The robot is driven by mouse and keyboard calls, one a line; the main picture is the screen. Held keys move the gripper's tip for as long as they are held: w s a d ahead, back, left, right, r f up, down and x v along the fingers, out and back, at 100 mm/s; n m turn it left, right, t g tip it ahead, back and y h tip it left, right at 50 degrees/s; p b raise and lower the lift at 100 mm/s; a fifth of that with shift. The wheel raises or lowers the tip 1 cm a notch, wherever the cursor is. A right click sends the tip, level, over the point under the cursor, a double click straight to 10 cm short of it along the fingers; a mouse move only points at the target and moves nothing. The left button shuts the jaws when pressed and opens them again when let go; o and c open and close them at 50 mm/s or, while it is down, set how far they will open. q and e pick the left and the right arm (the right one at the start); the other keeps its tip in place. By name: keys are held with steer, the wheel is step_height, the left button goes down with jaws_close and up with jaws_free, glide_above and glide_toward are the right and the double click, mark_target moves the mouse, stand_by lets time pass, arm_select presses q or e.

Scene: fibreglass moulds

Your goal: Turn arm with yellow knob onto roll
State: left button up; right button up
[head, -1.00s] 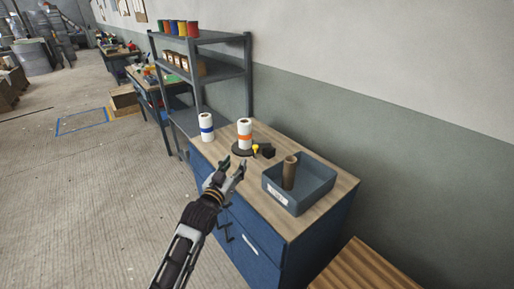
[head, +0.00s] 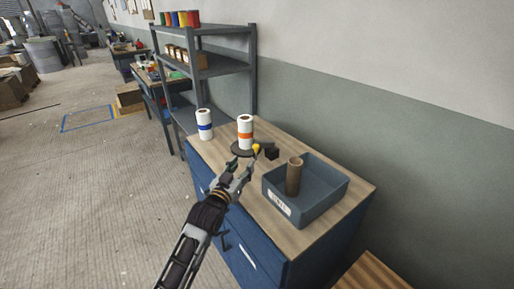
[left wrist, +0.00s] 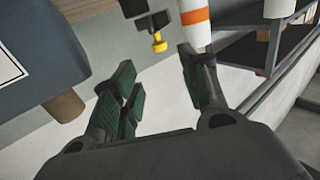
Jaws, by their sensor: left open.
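A white roll with an orange band (head: 245,132) stands upright on a dark round base on the cabinet top. The yellow knob (head: 256,148) is just right of and in front of the roll, on a dark arm beside a black block (head: 271,153). In the left wrist view the yellow knob (left wrist: 159,44) hangs from the dark arm, and the banded roll (left wrist: 195,17) is beside it. My left gripper (head: 241,166) is open and empty, close in front of the knob and apart from it. My right gripper is not in view.
A second white roll with a blue band (head: 204,124) stands to the left. A grey bin (head: 318,206) holding an upright brown tube (head: 293,178) stands to the right. A grey shelf (head: 208,70) and a wall are behind the wooden cabinet top (head: 226,160).

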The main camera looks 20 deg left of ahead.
mark_target(255, 148)
arm_select(q)
steer(key=shift+w, duration=0.1)
stand_by(0.3)
steer(key=shift+w+d, duration=0.2)
steer(key=shift+w, duration=2.05)
steer(key=shift+w+d, duration=0.25)
steer(key=shift+w, duration=2)
steer(key=shift+w+d, duration=0.2)
steer(key=shift+w, duration=2.05)
jaws_close()
